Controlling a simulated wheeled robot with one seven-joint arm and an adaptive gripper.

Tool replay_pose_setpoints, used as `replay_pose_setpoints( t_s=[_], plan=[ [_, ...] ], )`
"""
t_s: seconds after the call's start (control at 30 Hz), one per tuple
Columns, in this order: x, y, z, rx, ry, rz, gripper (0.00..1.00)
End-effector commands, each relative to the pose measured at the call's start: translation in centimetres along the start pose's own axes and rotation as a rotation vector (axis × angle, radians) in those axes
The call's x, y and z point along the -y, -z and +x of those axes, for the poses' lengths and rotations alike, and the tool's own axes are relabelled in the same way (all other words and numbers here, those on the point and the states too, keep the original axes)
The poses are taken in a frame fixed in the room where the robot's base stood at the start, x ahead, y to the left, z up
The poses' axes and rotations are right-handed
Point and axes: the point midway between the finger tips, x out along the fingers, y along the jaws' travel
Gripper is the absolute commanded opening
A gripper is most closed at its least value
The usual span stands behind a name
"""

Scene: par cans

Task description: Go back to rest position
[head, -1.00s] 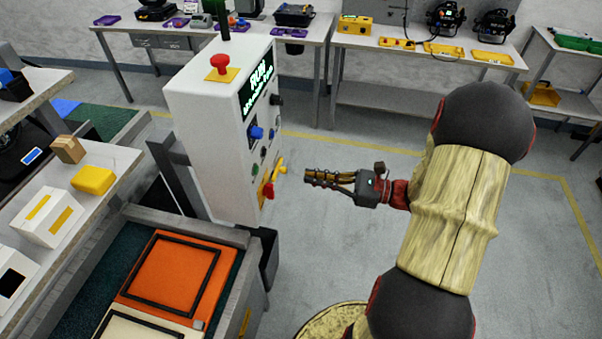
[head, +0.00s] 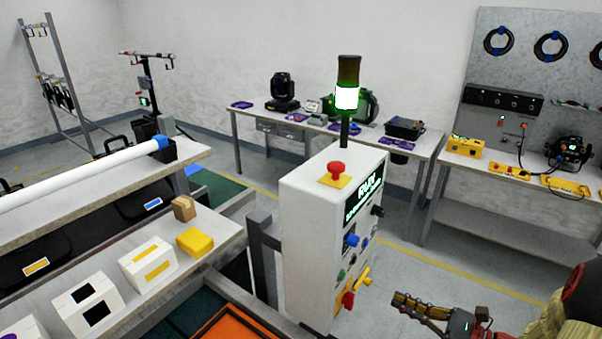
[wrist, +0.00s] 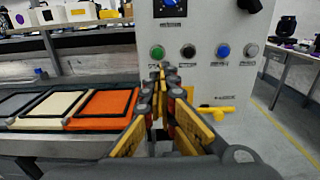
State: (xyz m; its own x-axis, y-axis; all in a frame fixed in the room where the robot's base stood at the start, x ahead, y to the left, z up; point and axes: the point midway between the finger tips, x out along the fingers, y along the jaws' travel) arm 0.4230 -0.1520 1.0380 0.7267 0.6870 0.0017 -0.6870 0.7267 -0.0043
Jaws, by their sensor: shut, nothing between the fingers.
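My gripper (head: 408,302) is at the lower right of the head view, to the right of the white control cabinet and apart from it. In the wrist view my gripper (wrist: 163,72) points at the cabinet's front panel, its fingers together with nothing between them. The control cabinet (head: 312,235) has a red mushroom button (head: 337,168) on a yellow plate on top, a lit green stack light (head: 347,97) and a screen reading RUN. Its panel carries knobs, round buttons and a yellow and red lever (head: 352,293). Most of my arm is out of the head view.
A conveyor with an orange tray (head: 235,325) lies left of the cabinet. A shelf holds white boxes (head: 148,264), a yellow block (head: 194,242) and a cardboard box (head: 184,208). Benches with equipment (head: 405,129) line the back wall. Floor between cabinet and benches is clear.

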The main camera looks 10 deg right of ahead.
Motion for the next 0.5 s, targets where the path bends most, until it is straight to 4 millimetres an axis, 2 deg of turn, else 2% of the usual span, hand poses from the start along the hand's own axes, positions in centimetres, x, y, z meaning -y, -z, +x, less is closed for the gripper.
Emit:
replay_pose_setpoints(
  t_s=[0.07, 0.17, 0.3, 0.5],
  plan=[
    [0.0, 0.9, 0.0, -0.034, 0.0, -0.027, 0.0],
    [-1.9, 3.4, -0.1, -0.119, -0.056, -0.053, 0.0],
    [-6.1, 6.6, -1.3, -0.294, -0.207, -0.147, 0.0],
    [-11.6, 8.0, -3.3, -0.559, -0.527, -0.429, 0.0]
  ],
)
